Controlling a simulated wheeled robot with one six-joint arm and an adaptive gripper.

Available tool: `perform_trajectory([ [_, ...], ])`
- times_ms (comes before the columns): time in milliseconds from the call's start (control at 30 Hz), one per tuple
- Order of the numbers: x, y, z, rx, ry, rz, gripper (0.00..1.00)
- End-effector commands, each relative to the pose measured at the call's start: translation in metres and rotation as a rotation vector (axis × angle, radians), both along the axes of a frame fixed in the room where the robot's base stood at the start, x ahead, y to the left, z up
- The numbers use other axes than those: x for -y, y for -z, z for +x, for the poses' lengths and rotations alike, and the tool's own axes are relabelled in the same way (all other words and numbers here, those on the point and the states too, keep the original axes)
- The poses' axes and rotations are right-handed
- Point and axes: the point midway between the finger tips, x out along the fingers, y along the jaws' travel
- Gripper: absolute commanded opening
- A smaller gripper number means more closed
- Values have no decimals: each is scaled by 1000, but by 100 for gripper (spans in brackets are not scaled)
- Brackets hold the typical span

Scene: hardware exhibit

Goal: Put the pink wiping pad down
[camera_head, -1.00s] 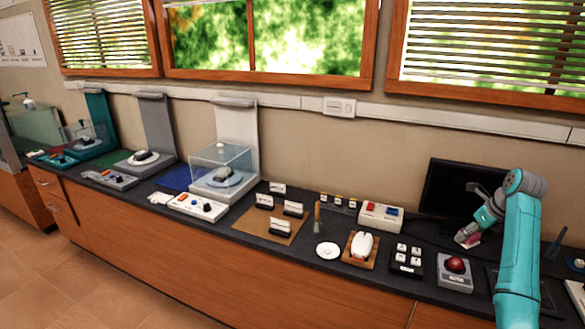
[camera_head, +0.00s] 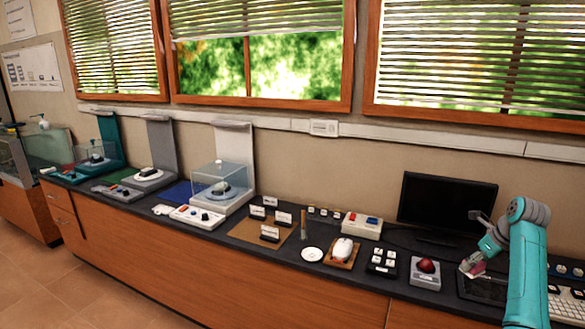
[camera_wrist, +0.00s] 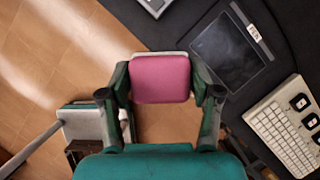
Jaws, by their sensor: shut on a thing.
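The pink wiping pad (camera_wrist: 160,79) is held between the two fingers of my gripper (camera_wrist: 160,92) in the wrist view. In that view the pad appears over the counter's front edge, with floor tiles showing beyond and below it.
A dark flat tablet (camera_wrist: 228,48) and a white keyboard (camera_wrist: 287,125) lie on the dark counter (camera_wrist: 205,15). A black monitor (camera_head: 447,203) stands behind my gripper. A black four-button pad (camera_head: 382,260) and a white mouse (camera_head: 343,249) lie further left.

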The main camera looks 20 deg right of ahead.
Motion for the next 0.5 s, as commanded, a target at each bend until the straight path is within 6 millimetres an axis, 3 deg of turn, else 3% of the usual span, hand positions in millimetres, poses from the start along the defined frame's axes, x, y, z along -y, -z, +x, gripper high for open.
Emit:
perform_trajectory([
  [267,-32,21,24,0,-175,2,30],
  [500,-74,48,50,-2,-409,4,30],
])
